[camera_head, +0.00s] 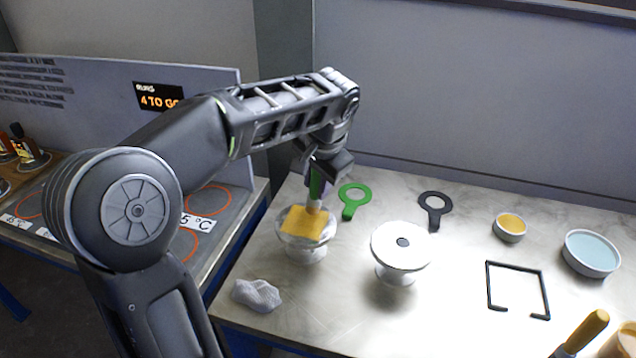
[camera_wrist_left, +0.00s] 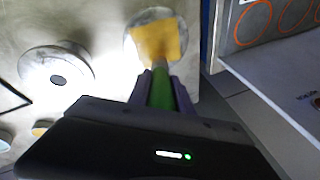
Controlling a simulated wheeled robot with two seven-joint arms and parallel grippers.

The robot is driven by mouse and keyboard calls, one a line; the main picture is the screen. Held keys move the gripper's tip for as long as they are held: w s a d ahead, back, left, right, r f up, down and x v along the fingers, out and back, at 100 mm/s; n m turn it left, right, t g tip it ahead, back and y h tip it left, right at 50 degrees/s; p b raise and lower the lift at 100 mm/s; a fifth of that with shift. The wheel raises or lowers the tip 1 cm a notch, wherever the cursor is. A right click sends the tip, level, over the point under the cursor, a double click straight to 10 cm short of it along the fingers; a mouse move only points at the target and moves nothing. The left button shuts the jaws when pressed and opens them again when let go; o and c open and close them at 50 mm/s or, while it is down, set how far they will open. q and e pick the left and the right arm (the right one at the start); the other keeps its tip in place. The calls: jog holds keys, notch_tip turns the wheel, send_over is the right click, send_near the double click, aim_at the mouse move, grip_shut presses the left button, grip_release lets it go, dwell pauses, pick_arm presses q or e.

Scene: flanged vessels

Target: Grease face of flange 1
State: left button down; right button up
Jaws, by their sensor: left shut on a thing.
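My left gripper (camera_head: 318,176) is shut on a green-handled tool (camera_head: 314,197), which points down at the left flanged vessel (camera_head: 308,251). A yellow-orange square patch (camera_head: 302,223) covers much of that vessel's round top face, at the tool's lower end. I cannot tell whether the patch is grease or part of the tool. In the left wrist view the green handle (camera_wrist_left: 161,92) sits between the fingers, and the yellow patch (camera_wrist_left: 157,41) shows beyond it. A second white flanged vessel (camera_head: 399,252) stands to the right, with a dark central hole. No label tells which is flange 1.
A green ring tool (camera_head: 354,200) and a black ring tool (camera_head: 435,207) lie behind. A small bowl of yellow stuff (camera_head: 510,227), a blue dish (camera_head: 590,254) and a black open frame (camera_head: 517,290) lie right. A crumpled white cloth (camera_head: 257,294) lies front left. A hotplate bench stands left.

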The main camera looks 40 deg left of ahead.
pick_arm(q)
jog(key=r+p, duration=0.2)
jog(key=r, duration=0.2)
jog(key=shift+d, duration=0.2)
jog(key=shift+a+r+p, duration=0.15)
jog(key=shift+r+p, duration=0.4)
jog(key=shift+r, duration=0.1)
jog(key=shift+r+p, duration=1)
jog(key=shift+r, duration=0.3)
